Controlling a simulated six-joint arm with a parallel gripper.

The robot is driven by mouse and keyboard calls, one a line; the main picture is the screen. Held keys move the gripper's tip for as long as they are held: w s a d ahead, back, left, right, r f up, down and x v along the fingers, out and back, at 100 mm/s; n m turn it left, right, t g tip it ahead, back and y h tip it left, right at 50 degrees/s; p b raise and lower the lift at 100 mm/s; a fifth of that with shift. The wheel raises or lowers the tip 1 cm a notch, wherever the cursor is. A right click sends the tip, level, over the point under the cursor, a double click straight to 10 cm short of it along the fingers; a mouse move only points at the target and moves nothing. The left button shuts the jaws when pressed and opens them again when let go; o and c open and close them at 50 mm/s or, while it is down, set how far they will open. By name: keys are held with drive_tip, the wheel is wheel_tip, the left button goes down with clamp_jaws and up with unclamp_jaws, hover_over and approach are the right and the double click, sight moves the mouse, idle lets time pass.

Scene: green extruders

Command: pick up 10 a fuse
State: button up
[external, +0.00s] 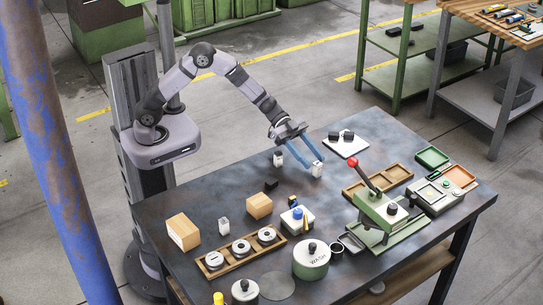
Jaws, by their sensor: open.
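Small white upright blocks that look like fuses stand on the dark table; any rating on them is too small to read. One white block (317,170) is at the tips of my gripper (313,164). The gripper has blue fingers, reaches down from the upper left and is open, with the fingers apart. I cannot tell whether the fingers touch this block or straddle it. A second white block (279,160) stands just left of the fingers. A third, similar block (224,226) stands farther front left, away from the gripper.
A white plate with black knobs (346,145) lies right of the gripper. A green press with a red-knobbed lever (377,208) stands front right. Wooden blocks (259,206), a tray of round dials (241,265) and a WASH pot (311,260) fill the front. The back table corner is clear.

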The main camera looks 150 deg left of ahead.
sight(320, 169)
drive_tip(key=shift+a+f+x, duration=0.1)
drive_tip(key=shift+f+x, duration=0.05)
drive_tip(key=shift+x, duration=1.6)
drive_tip(key=shift+a+f+x, duration=0.1)
drive_tip(key=shift+f+x, duration=0.05)
drive_tip(key=shift+x, duration=1.65)
drive_tip(key=shift+s, duration=0.15)
drive_tip(key=shift+c, duration=0.4)
clamp_jaws()
